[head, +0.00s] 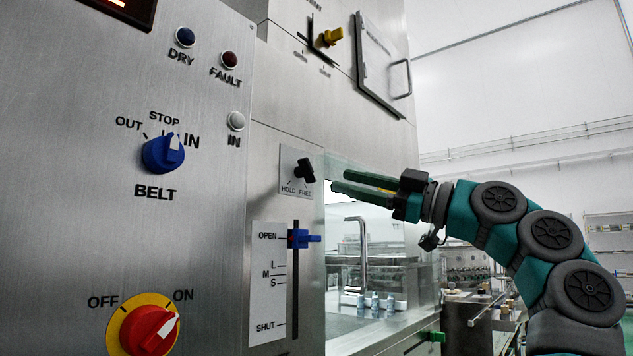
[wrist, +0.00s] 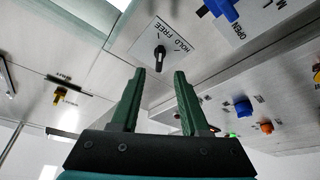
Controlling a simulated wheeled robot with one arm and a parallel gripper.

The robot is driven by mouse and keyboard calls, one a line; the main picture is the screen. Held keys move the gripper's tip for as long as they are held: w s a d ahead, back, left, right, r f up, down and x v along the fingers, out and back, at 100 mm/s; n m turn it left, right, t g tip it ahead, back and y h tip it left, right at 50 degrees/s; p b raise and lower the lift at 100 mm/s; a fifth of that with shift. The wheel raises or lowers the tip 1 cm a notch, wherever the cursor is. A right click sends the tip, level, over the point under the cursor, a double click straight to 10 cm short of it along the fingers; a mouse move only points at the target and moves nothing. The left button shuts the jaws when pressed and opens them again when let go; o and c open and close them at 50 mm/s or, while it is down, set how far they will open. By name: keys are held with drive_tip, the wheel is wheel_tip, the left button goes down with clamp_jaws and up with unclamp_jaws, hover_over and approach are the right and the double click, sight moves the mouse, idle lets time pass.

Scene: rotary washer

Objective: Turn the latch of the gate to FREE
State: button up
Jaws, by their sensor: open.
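The latch is a small black knob (head: 305,171) on a pale plate (head: 289,160) marked HOLD at lower left and FREE at lower right. I cannot tell for sure which mark it points to. In the wrist view the knob (wrist: 160,54) sits on its plate ahead of my fingers. My gripper (head: 338,181) is to the right of the knob in the head view, its two green fingers pointing at the panel. In the wrist view my gripper (wrist: 159,77) is open and empty, with the knob just beyond the gap between the fingertips.
Below the latch, a blue slide handle (head: 304,238) stands at OPEN on its slot. To the left are the blue BELT knob (head: 163,153) and the red ON/OFF switch (head: 149,331). A yellow handle (head: 329,37) is above. A glass pane (head: 383,210) lies to the right.

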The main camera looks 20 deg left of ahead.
sight(313, 172)
drive_tip(key=p+x, duration=0.2)
drive_tip(key=x, duration=0.4)
drive_tip(key=shift+a+r, duration=0.2)
drive_tip(key=shift+a, duration=0.05)
drive_tip(key=shift+w+a+r, duration=0.1)
drive_tip(key=shift+a, duration=0.4)
drive_tip(key=shift+c, duration=0.2)
clamp_jaws()
